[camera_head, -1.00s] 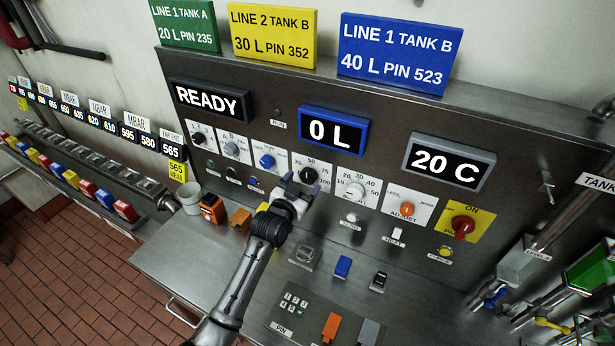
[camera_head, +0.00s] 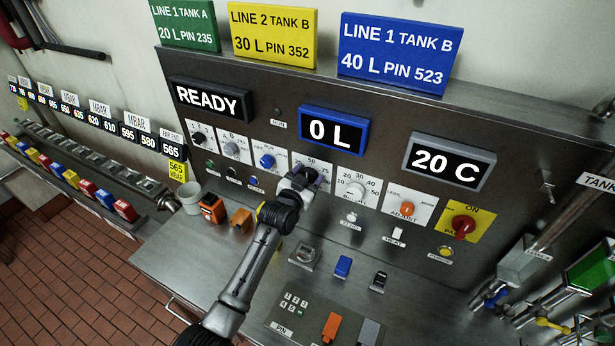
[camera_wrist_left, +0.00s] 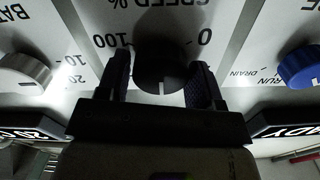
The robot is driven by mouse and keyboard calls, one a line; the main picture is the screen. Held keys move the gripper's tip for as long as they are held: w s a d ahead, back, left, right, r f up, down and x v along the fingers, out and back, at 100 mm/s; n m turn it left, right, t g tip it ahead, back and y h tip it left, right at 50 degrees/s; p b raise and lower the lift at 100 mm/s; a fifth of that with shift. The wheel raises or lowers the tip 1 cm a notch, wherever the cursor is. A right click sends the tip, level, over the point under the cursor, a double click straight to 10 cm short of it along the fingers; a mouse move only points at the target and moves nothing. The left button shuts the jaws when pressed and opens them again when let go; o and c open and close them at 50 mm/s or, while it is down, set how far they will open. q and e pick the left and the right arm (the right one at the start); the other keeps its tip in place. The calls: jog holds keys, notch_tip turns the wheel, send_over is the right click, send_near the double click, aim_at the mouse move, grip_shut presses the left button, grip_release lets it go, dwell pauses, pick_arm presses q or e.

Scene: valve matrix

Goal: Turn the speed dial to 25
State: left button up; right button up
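The speed dial (camera_wrist_left: 162,70) is a black round knob on a white plate marked "SPEED %". In the wrist view, which shows the panel upside down, a white mark on the knob points to the bottom of the picture. The figures 0 and 100 show on either side; the other figures are hidden there. My left gripper (camera_wrist_left: 162,85) has one finger on each side of the knob, apart with narrow gaps at most. In the head view the left gripper (camera_head: 304,176) covers most of the dial. My right gripper is not in view.
A white knob (camera_head: 355,190) sits right of the speed dial and a blue knob (camera_head: 267,161) left of it. An orange knob (camera_head: 405,208) and a red knob (camera_head: 463,226) are further right. The displays read "READY", "0 L" and "20 C".

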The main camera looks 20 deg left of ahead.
pick_arm(q)
jog(key=c, duration=0.6)
jog(key=shift+r+n+p, duration=0.1)
jog(key=shift+n+p, duration=0.35)
jog(key=shift+n, duration=0.65)
jog(key=n+p, duration=0.1)
jog(key=n, duration=0.2)
jog(key=shift+a+n, duration=0.1)
jog(key=shift+n, duration=0.2)
jog(key=n, duration=0.3)
jog(key=shift+a+n+p, duration=0.1)
jog(key=shift+n+p, duration=0.2)
jog(key=shift+n, duration=1.3)
